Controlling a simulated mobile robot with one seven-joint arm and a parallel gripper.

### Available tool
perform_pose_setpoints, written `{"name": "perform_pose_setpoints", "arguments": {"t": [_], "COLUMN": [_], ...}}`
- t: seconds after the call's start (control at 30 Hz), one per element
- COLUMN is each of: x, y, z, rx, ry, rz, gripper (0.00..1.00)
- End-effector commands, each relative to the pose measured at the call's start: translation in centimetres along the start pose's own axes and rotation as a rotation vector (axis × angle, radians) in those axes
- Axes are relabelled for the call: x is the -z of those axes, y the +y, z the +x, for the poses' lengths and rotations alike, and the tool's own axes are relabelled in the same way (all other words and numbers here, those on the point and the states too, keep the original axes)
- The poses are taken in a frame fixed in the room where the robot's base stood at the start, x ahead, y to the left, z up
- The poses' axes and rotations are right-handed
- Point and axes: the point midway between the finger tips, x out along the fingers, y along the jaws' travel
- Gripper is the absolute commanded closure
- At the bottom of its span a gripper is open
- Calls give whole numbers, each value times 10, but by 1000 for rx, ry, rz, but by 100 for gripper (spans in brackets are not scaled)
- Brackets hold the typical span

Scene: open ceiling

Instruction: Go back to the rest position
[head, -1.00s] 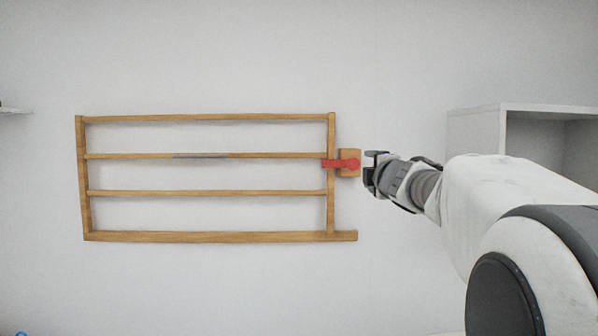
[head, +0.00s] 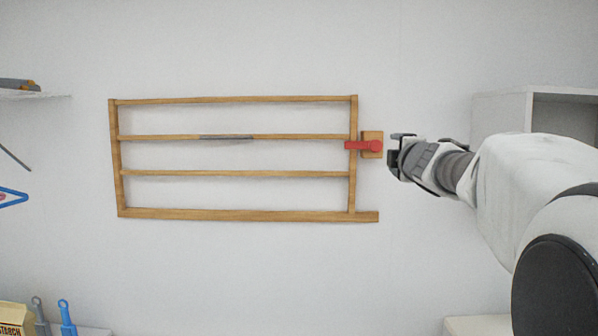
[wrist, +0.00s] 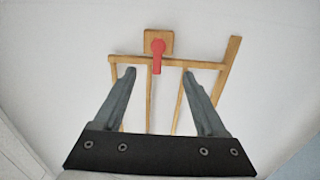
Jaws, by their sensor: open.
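My gripper (head: 397,146) is open and empty, just right of the red latch (head: 363,145) in the head view. The latch sits on a small wooden block (head: 372,153) on the wall and lies across the right upright of the wooden rack (head: 235,213). The rack is flat against the wall, with a grey band (head: 226,137) on one rail. In the wrist view the two open fingers (wrist: 160,84) point toward the rack, and the latch (wrist: 157,54) shows beyond and between them. No contact between gripper and latch is visible.
A white open shelf (head: 500,115) is on the right behind my arm. A left shelf (head: 40,95) carries a grey item. A blue hanger (head: 12,197), a starch box (head: 14,317) and blue-handled tools (head: 66,318) are at left. The wall below the rack is clear.

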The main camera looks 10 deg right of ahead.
Motion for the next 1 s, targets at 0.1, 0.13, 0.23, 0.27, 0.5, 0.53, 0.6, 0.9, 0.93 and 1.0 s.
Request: {"name": "perform_pose_setpoints", "arguments": {"t": [0.1, 0.13, 0.23, 0.27, 0.5, 0.53, 0.6, 0.9, 0.93, 1.0], "x": [5, 7, 16, 20, 66, 72, 86, 120, 122, 122], "y": [-10, -15, -46, -59, -177, -191, -222, -295, -297, -299], "z": [-24, -33, -72, -86, -210, -227, -263, -363, -366, -369], "rx": [36, 54, 146, 181, 533, 579, 684, 968, 979, 987], "ry": [-46, -64, -142, -166, -371, -396, -455, -621, -628, -634], "rz": [143, 197, 417, 487, 949, 991, 1076, 1236, 1241, 1244], "gripper": [26, 26, 26, 26, 26, 26, 26, 26, 26, 26]}}
